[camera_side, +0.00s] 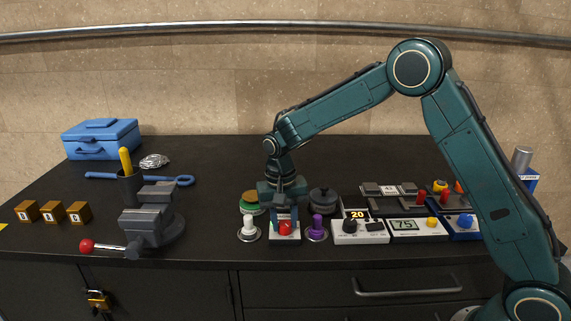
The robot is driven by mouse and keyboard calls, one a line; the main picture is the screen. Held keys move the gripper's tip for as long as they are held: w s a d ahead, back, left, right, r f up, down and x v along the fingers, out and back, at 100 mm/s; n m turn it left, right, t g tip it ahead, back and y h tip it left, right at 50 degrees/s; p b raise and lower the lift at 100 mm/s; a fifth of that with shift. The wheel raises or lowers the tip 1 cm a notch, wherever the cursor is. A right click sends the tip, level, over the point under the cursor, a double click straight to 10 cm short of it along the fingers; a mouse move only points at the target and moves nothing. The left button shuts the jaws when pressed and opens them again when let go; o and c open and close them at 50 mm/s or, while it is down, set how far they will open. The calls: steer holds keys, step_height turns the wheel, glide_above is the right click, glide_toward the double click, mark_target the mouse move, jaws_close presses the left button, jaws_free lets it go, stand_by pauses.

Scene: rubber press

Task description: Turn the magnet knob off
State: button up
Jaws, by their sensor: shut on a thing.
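A red knob (285,228) sits on a small light-coloured base (285,239) near the front edge of the bench. No readable label shows on it, so I cannot tell from its marking that it is the magnet knob. My gripper (286,220) points straight down at this knob, and its jaws are shut on it. The fingers hide part of the knob, and I cannot read which way it is turned.
A white knob (250,225) stands close on the left and a purple knob (317,227) close on the right. Control boxes reading 20 (358,232) and 75 (417,227) lie further right. A grey vise (152,218) stands left, with open bench between.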

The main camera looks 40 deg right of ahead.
steer(key=shift+n, duration=0.4)
steer(key=n, duration=0.8)
steer(key=shift+n+t, duration=0.3)
steer(key=n, duration=0.4)
steer(key=shift+d+n, duration=0.1)
steer(key=shift+n, duration=0.2)
steer(key=n, duration=0.4)
steer(key=o, duration=1)
steer(key=shift+r, duration=0.1)
